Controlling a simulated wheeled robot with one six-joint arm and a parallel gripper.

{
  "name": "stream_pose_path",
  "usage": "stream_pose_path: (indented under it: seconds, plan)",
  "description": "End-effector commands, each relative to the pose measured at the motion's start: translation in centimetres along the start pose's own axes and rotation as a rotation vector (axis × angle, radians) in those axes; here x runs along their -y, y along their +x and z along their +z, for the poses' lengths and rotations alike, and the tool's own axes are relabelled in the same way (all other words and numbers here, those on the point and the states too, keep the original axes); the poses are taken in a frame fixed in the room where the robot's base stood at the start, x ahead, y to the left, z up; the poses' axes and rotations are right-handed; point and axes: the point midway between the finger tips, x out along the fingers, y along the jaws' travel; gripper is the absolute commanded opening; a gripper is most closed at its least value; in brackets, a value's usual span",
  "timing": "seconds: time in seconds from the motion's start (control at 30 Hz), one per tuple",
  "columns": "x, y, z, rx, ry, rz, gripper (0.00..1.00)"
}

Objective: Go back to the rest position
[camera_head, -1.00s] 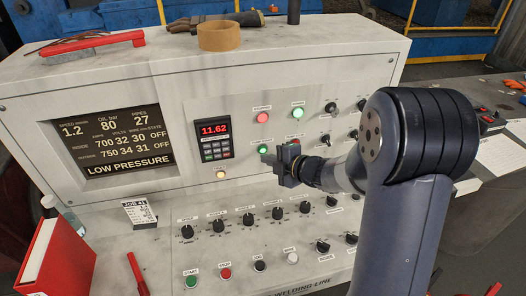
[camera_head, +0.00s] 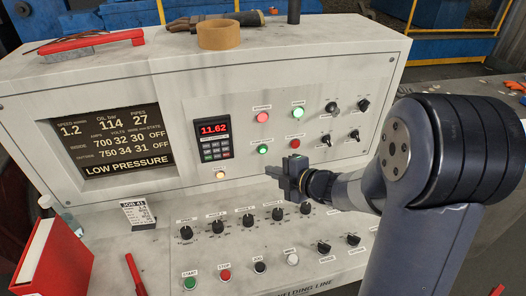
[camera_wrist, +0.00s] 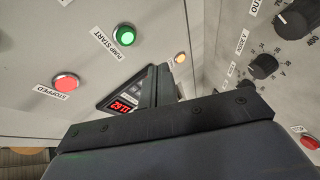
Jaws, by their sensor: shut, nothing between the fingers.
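My gripper (camera_head: 289,176) is shut and empty. It hangs in front of the control console (camera_head: 200,85), a little below and right of the lit green pump start button (camera_head: 263,149), apart from the panel. In the wrist view its closed fingers (camera_wrist: 157,85) point toward the panel, with the green button (camera_wrist: 124,35) and a red button labelled STOPPED (camera_wrist: 66,82) ahead of them. The screen (camera_head: 112,137) reads oil 114 bar and LOW PRESSURE. The red keypad display (camera_head: 213,129) reads 11.62.
Knobs (camera_head: 249,220) and start/stop buttons (camera_head: 225,275) cover the sloped desk below my gripper. A red binder (camera_head: 55,262) stands at the left. A tape roll (camera_head: 219,37), gloves and a red-handled brush (camera_head: 92,42) lie on top of the console.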

Motion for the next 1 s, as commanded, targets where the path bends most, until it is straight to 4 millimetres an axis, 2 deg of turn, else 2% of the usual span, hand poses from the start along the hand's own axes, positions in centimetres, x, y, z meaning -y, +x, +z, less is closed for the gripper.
stream_pose_path:
  seconds: [0.37, 0.6, 0.7, 0.8, 1.0]
  plan:
    - [0.0, 0.1, 0.0, 0.0, 0.0, 0.0, 0.0]
    - [-1.0, 1.7, 0.8, -0.001, 0.0, -0.002, 0.0]
    - [-1.2, 1.6, 0.8, -0.001, 0.003, -0.003, 0.0]
    - [0.1, 0.2, 0.2, 0.002, 0.0, 0.0, 0.0]
    - [1.2, -2.0, -1.1, 0.0, 0.0, 0.0, 0.0]
